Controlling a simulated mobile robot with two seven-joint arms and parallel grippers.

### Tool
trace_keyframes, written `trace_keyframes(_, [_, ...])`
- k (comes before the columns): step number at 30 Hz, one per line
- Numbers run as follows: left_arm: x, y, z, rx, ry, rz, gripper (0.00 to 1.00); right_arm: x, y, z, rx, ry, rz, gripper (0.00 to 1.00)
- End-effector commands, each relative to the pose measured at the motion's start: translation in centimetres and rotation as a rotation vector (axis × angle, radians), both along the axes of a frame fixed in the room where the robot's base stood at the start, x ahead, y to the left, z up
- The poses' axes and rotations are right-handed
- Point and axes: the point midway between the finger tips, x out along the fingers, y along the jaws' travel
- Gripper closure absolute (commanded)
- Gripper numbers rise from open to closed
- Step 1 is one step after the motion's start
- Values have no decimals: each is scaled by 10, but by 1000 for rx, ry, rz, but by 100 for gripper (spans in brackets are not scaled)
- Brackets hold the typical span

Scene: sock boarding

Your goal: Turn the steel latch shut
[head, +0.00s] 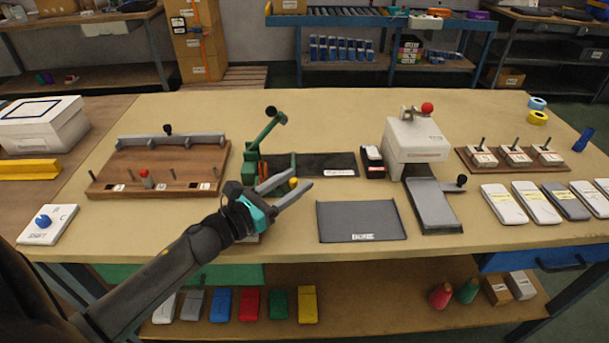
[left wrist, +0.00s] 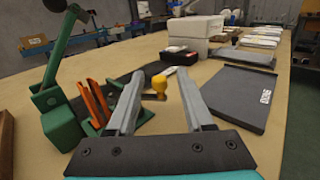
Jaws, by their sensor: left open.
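A green hand press (head: 256,155) with a raised lever stands left of the table's middle. A small yellow knob (head: 293,183) shows by its base; it also shows in the left wrist view (left wrist: 159,83), on a short dark piece that may be the steel latch. I cannot tell how far that piece is turned. My left gripper (head: 297,184) is open and empty, in front of the press. In the left wrist view the knob appears between its fingers (left wrist: 162,88), a little beyond them; contact is not visible. My right gripper is not in view.
Orange upright parts (left wrist: 97,103) stand close to the left finger. A dark mat (head: 361,222) and a grey-white machine (head: 414,140) lie to the right. A wooden board (head: 160,168) with pegs is on the left.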

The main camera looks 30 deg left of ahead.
Motion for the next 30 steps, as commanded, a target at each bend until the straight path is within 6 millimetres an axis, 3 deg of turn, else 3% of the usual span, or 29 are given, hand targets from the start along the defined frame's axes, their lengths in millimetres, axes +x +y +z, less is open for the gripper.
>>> trace_keyframes(9, [30,-8,0,1,0,-1,48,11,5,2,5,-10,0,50])
trace_keyframes(21, [34,-9,0,1,1,1,48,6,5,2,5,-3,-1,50])
trace_keyframes(30, [34,-9,0,1,1,0,81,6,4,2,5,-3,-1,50])
